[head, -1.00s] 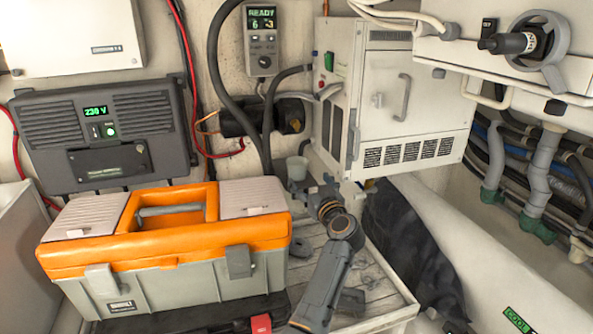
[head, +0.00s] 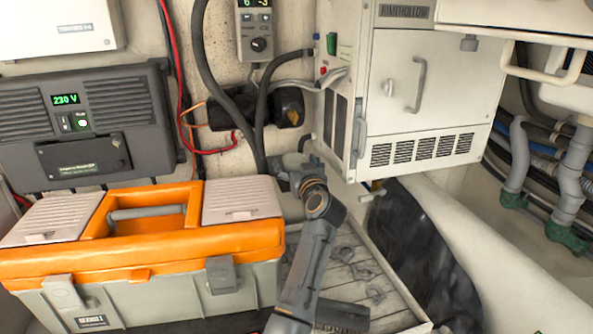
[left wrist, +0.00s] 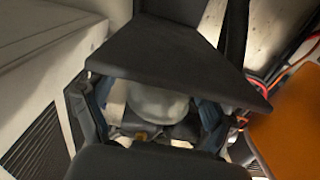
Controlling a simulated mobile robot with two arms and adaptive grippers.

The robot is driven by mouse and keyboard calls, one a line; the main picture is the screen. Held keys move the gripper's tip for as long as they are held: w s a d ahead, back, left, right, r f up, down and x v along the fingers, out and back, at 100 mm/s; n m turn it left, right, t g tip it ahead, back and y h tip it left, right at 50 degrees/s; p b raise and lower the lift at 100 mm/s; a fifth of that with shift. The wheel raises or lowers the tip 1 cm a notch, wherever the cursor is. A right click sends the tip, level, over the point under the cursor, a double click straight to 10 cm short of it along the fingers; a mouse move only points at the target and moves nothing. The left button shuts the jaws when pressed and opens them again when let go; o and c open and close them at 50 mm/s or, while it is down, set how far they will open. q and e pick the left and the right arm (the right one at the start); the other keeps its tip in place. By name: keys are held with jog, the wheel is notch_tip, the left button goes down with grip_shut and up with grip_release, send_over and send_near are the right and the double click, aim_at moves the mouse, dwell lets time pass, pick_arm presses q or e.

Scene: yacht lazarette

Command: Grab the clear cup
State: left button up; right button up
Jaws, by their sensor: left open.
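The clear cup (left wrist: 157,104) shows in the left wrist view as a pale, translucent rounded shape, partly covered by dark parts of my gripper. My left gripper (head: 301,172) reaches away from me to the far end of the slatted wooden surface, beside the toolbox. In the left wrist view, its fingers stand apart on either side of the cup, with the cup between them. The gripper is open, and I cannot tell whether a finger touches the cup. In the head view the cup is mostly hidden by the gripper. My right gripper is not in view.
An orange and grey toolbox (head: 140,262) stands close left of my arm. A white cabinet (head: 412,100) stands behind and right of the gripper. Hoses and cables hang on the back wall.

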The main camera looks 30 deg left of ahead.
pick_arm(q)
jog(key=shift+s+d+r, duration=0.15)
jog(key=shift+s+r, duration=0.2)
jog(key=shift+s, duration=0.2)
jog(key=c, duration=0.6)
jog(key=shift+w+f, duration=0.3)
jog(key=c, duration=0.4)
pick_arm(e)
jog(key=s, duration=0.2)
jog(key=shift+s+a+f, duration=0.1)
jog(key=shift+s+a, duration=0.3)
